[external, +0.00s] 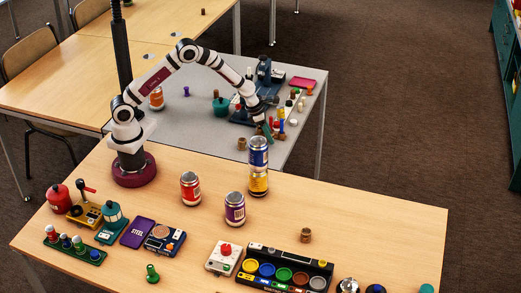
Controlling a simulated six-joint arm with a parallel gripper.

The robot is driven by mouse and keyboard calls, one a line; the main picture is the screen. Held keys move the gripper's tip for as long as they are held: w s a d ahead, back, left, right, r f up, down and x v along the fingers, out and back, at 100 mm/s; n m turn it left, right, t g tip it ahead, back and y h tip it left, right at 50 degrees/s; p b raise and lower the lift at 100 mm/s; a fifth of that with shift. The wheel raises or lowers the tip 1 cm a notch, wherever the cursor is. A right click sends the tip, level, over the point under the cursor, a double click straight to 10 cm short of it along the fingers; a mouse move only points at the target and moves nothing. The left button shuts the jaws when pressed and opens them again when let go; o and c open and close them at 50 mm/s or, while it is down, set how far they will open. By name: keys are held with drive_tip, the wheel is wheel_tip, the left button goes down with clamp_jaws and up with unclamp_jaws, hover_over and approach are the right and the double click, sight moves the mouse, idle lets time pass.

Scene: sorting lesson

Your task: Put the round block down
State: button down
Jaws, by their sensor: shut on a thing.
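My gripper (267,128) is over the grey table, just behind and above the blue can in the picture. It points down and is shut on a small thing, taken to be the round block. The block is too small and too hidden by the fingers and the can for its shape to be made out. I cannot tell whether it touches the grey table.
A blue can (258,151) stands on a yellow can (258,183) close to my gripper. Small coloured pieces (281,125) crowd its right side. A brown piece (242,144) lies left. Red (190,188) and purple (235,208) cans stand on the wooden table (370,215).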

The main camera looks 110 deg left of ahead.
drive_tip(key=shift+f, duration=1.2)
drive_tip(key=shift+f, duration=0.1)
drive_tip(key=shift+c, duration=2.3)
unclamp_jaws()
